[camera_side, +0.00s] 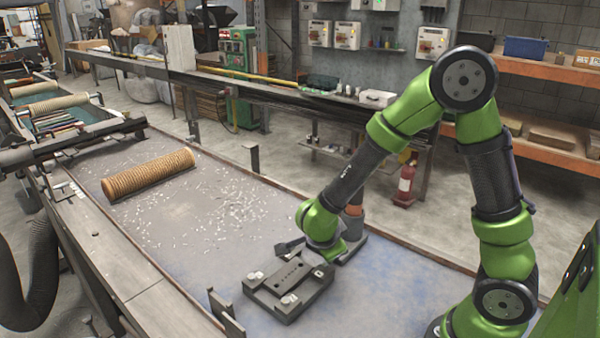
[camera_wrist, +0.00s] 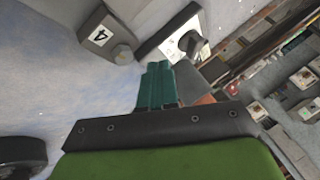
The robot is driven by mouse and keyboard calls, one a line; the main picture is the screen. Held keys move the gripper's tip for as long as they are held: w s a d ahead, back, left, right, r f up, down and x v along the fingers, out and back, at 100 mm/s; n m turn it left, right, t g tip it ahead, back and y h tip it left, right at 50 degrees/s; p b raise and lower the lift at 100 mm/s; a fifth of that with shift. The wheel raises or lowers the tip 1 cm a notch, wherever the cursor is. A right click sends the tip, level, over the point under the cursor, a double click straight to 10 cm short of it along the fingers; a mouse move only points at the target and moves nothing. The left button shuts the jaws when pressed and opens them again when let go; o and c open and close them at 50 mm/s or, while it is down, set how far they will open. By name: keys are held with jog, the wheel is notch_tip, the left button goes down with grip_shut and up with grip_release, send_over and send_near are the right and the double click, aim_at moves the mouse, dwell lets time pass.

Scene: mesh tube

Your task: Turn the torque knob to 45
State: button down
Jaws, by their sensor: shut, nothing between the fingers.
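A dark grey box with small raised fittings on top (camera_side: 283,284) sits on the blue-grey table below my wrist in the side view. In the wrist view, a grey block marked "4" (camera_wrist: 98,33) carries a small round knob (camera_wrist: 122,54). I cannot tell whether this is the torque knob, and no dial reading is legible. My gripper (camera_wrist: 158,68) shows as teal fingers, shut and empty. Its tips are below and to the right of the round knob in the picture, with a visible gap. In the side view the fingers cannot be made out clearly.
A brown ribbed tube (camera_side: 148,174) lies on the table at the left, with pale shavings scattered beside it. An upright with an orange-brown part (camera_side: 354,211) stands close behind my wrist. A dark-framed panel with a bright face (camera_wrist: 184,43) is near my fingertips.

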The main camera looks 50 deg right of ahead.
jog(key=w+d+f, duration=0.2)
jog(key=shift+w+d, duration=0.25)
jog(key=shift+w, duration=0.05)
jog(key=shift+w+d+r, duration=0.1)
jog(key=shift+w+d, duration=0.25)
jog(key=shift+w, duration=0.35)
jog(key=shift+w+m+g, duration=0.1)
jog(key=shift+m+g, duration=0.3)
jog(key=shift+m, duration=0.3)
